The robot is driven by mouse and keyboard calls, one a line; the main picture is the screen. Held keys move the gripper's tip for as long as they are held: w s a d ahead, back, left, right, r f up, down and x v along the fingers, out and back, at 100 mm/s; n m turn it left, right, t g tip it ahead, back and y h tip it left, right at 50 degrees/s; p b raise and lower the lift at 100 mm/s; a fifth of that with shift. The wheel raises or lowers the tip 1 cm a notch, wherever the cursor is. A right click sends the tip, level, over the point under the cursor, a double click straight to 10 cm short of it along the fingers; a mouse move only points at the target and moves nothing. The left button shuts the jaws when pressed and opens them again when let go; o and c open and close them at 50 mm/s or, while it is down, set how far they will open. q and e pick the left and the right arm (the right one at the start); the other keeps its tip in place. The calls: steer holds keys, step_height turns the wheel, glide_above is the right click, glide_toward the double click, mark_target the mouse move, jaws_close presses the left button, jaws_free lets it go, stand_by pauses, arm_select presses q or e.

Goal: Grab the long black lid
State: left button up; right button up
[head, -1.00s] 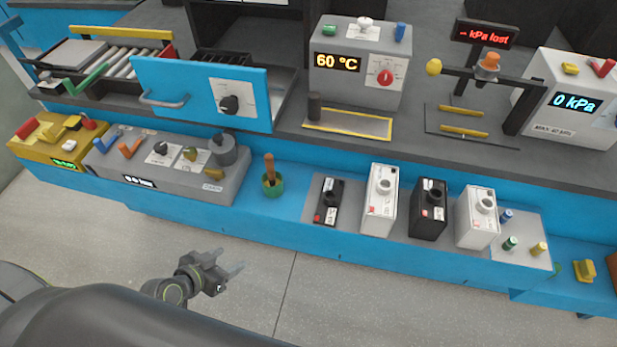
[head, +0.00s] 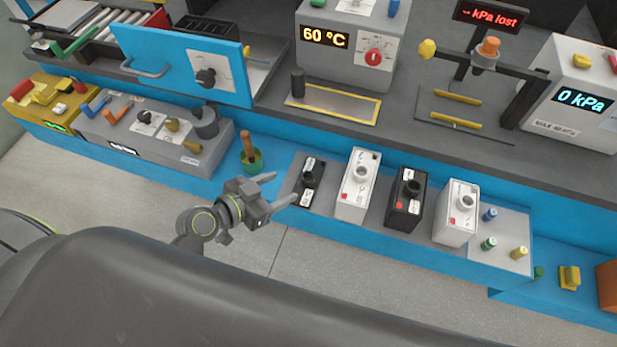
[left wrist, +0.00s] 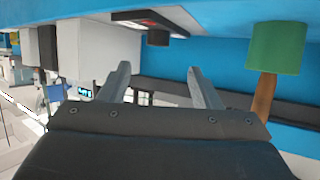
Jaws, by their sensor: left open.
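The long black lid (head: 313,173) lies flat at the left end of the row on the grey mat, with a round knob and pale labels on top. In the left wrist view the lid (left wrist: 130,17) shows near the top, its dark knob pointing down the picture. My left gripper (head: 284,188) is open and empty, just left of the lid in the head view. Its fingers (left wrist: 159,68) point toward the blue bench front, with nothing between them. My right gripper is not in view.
White battery (head: 357,190), black battery (head: 403,205) and another white battery (head: 456,215) stand right of the lid. Grey floor lies in front of the blue bench.

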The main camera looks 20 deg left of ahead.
mark_target(312, 175)
arm_select(q)
steer(key=x, duration=0.2)
steer(key=shift+w+d+f, duration=0.1)
steer(key=shift+w+d, duration=0.1)
steer(key=shift+w, duration=0.1)
steer(key=shift+w+d+f, duration=0.35)
steer(key=shift+w, duration=0.15)
steer(key=shift+p+x, duration=0.7)
steer(key=shift+x, duration=1.7)
steer(key=shift+s+f, duration=0.15)
steer(key=shift+f, duration=0.1)
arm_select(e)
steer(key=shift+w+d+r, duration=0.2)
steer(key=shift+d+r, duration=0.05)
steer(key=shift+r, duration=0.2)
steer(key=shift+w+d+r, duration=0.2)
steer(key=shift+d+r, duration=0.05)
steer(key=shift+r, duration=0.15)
arm_select(q)
steer(key=c, duration=1.1)
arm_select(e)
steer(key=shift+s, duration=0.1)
